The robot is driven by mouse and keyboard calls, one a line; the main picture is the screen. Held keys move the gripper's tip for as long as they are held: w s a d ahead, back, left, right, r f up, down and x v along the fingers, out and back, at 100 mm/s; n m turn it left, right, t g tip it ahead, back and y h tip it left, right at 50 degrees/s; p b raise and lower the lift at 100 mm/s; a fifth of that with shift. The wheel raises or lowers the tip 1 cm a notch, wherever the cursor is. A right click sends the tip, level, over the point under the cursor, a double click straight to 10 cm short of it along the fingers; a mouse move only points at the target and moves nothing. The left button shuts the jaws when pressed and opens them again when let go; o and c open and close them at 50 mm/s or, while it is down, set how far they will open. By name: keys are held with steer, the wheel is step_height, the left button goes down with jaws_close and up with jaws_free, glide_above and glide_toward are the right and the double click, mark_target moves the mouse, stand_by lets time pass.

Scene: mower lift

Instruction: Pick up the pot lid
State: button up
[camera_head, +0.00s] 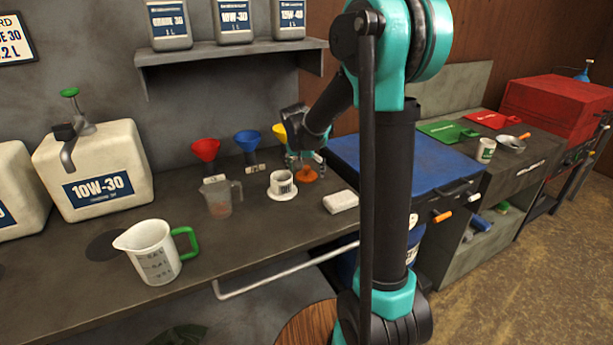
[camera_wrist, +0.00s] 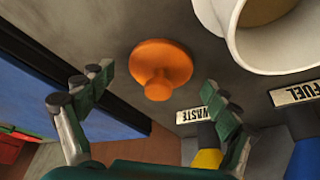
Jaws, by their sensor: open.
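The pot lid appears to be the orange round piece with a knob (camera_wrist: 168,55) lying on the grey bench, knob toward my wrist camera. In the head view the orange lid (camera_head: 306,175) shows below my gripper (camera_head: 304,158), partly hidden by it. In the wrist view my gripper (camera_wrist: 160,80) is open, with one green finger on each side of the lid. The fingers look apart from the lid and nothing is held. The remaining height above it is hard to tell.
A white cup on a saucer (camera_head: 283,192) stands close left of the lid. Red (camera_head: 206,150), blue (camera_head: 248,141) and yellow (camera_head: 279,133) funnels stand behind. A clear jug (camera_head: 218,198) and a white block (camera_head: 341,202) are nearby. A blue-topped cabinet (camera_head: 420,163) stands right.

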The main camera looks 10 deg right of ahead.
steer(key=shift+c, duration=0.6)
steer(key=c, duration=1.1)
steer(key=shift+o, duration=0.2)
